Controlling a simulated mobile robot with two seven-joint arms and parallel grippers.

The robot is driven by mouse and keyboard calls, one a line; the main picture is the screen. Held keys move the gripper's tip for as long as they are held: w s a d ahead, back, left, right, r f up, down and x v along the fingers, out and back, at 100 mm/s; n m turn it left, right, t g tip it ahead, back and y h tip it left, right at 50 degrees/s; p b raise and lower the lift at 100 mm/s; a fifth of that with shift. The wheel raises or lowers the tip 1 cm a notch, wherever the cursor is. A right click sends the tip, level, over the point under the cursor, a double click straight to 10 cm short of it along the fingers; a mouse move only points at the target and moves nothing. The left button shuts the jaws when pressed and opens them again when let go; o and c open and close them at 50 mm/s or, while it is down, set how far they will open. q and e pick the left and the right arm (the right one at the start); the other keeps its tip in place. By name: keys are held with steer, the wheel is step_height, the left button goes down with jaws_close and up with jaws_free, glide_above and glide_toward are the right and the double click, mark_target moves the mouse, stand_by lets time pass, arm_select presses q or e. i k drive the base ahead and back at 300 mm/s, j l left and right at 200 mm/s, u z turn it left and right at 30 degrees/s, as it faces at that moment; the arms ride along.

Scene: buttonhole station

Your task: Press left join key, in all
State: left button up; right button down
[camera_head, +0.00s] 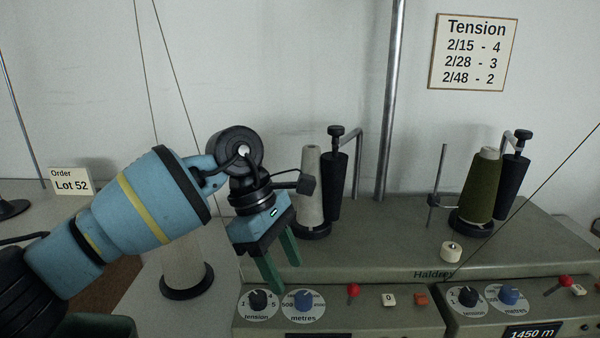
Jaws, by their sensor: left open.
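The left winding unit's front panel (340,323) carries a tension dial (258,300), a blue metres dial (303,300), a red-knobbed lever (353,291), a cream key marked 0 (389,299) and an orange-red key (421,299). No label tells me which is the join key. My left gripper (284,275) is open, its two green fingers pointing down above the tension and metres dials, left of the keys. Nothing shows between the fingers. I cannot tell how high the fingertips are above the panel. My right gripper is not in view.
A pale cone (311,185) stands behind my left gripper. An olive cone (479,187) stands on the right unit, which has similar controls and a 1450 m display (532,332). A small cream disc (451,252) lies on the housing. A tall metal post (391,100) rises behind.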

mark_target(421, 298)
steer(key=k, duration=0.9)
